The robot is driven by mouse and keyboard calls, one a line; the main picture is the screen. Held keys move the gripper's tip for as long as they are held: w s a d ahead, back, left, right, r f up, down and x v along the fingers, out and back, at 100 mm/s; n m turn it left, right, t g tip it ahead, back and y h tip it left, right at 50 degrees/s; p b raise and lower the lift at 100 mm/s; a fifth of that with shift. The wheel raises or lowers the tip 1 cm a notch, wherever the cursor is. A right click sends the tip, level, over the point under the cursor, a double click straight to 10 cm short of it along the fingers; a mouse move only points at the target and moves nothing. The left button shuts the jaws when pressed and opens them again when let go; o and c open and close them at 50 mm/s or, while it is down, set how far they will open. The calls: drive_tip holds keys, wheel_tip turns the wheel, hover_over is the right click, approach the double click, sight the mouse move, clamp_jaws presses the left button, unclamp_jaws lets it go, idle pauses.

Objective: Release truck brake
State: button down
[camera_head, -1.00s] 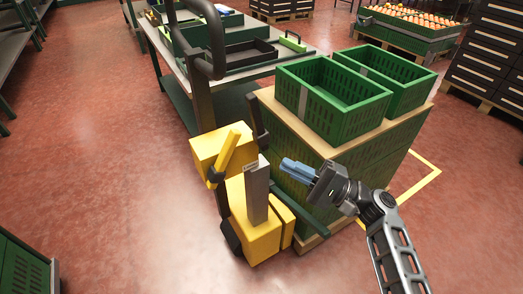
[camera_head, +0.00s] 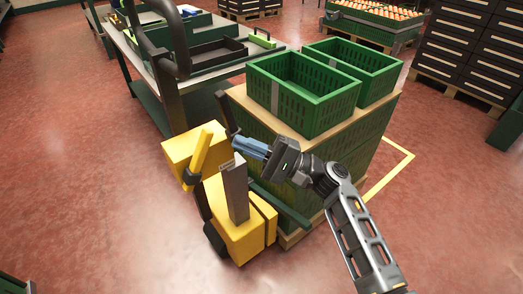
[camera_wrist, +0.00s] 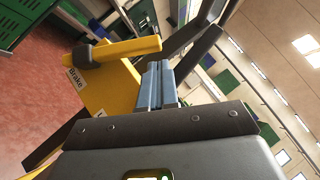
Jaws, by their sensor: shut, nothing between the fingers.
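The yellow truck (camera_head: 236,238) stands at the near side of a loaded pallet. Its yellow brake lever (camera_head: 200,150) slants upward from a dark pivot (camera_head: 190,176). In the wrist view the brake lever (camera_wrist: 125,49) lies left of the fingers, beside a yellow panel labelled "Brake" (camera_wrist: 75,78). My gripper (camera_head: 239,144) has its blue fingers shut and empty. It is to the right of the lever, apart from it in the picture, above the grey upright (camera_head: 236,190). The closed fingertips (camera_wrist: 158,66) point toward the truck's dark frame.
A dark mast with a looped handle (camera_head: 168,65) rises behind the truck. Green crates (camera_head: 300,95) stand on the wooden-topped load (camera_head: 375,108) just right of my gripper. A workbench (camera_head: 140,62) stands behind. Red floor (camera_head: 80,200) is clear on the left.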

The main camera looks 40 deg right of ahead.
sight(207, 132)
drive_tip(key=shift+x, duration=1.9)
drive_tip(key=a+r+n+g+p, duration=0.2)
drive_tip(key=p, duration=0.1)
drive_tip(key=a+r+n+g+h+p, duration=0.1)
drive_tip(key=a+r+n+p, duration=0.1)
drive_tip(key=p, duration=0.2)
drive_tip(key=shift+a+r+n+g+h+p, duration=0.1)
drive_tip(key=shift+a+n+g+h+p, duration=0.2)
drive_tip(key=shift+a+n+g, duration=0.1)
drive_tip(key=a+n+g+h+p, duration=0.2)
drive_tip(key=a+n+h+p, duration=0.1)
drive_tip(key=a+p, duration=0.4)
drive_tip(key=shift+a+n, duration=0.2)
drive_tip(key=shift+n, duration=0.1)
drive_tip(key=shift+s+a, duration=0.1)
drive_tip(key=shift+a, duration=0.1)
drive_tip(key=shift+s, duration=0.1)
